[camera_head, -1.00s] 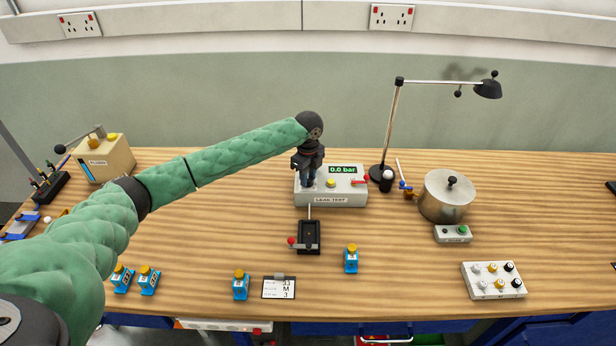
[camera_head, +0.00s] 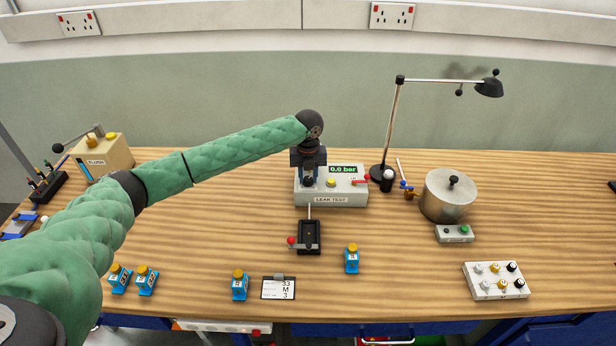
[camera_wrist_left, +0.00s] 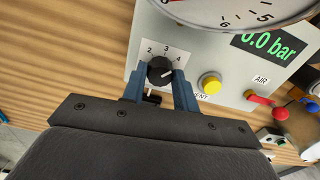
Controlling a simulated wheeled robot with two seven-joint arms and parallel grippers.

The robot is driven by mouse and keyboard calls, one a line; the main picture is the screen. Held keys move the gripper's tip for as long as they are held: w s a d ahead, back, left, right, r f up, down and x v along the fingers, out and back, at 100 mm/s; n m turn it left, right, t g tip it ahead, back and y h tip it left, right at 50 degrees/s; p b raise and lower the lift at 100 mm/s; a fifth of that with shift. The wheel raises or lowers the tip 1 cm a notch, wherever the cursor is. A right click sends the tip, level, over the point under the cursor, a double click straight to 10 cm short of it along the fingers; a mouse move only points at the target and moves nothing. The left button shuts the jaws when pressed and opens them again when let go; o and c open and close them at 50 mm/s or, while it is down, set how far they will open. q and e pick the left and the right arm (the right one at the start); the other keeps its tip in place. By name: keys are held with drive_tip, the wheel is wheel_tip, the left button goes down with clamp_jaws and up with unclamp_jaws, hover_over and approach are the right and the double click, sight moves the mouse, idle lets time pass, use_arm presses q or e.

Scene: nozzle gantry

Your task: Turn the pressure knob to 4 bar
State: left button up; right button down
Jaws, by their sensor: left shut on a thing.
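The black pressure knob (camera_wrist_left: 160,68) sits on the grey leak test box (camera_head: 345,200). In the left wrist view, a white label behind it shows 2, 3 and 4. A pale pointer mark lies on the knob's right side, towards the 4 side; its exact reading is hard to tell. My left gripper (camera_wrist_left: 160,78) is shut on the knob, one blue finger on each side. In the head view my left gripper (camera_head: 308,178) reaches down over the box's left end. The green display (camera_head: 343,170) reads 0.0 bar. My right gripper is not in view.
A yellow button (camera_wrist_left: 210,83) and a red AIR lever (camera_wrist_left: 258,98) are right of the knob. A black fixture (camera_head: 309,236) stands in front of the box. A metal pot (camera_head: 447,200) and a lamp (camera_head: 393,125) stand to the right.

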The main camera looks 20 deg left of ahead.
use_arm(q)
drive_tip(key=shift+w+r+m, duration=0.1)
drive_tip(key=shift+m, duration=0.2)
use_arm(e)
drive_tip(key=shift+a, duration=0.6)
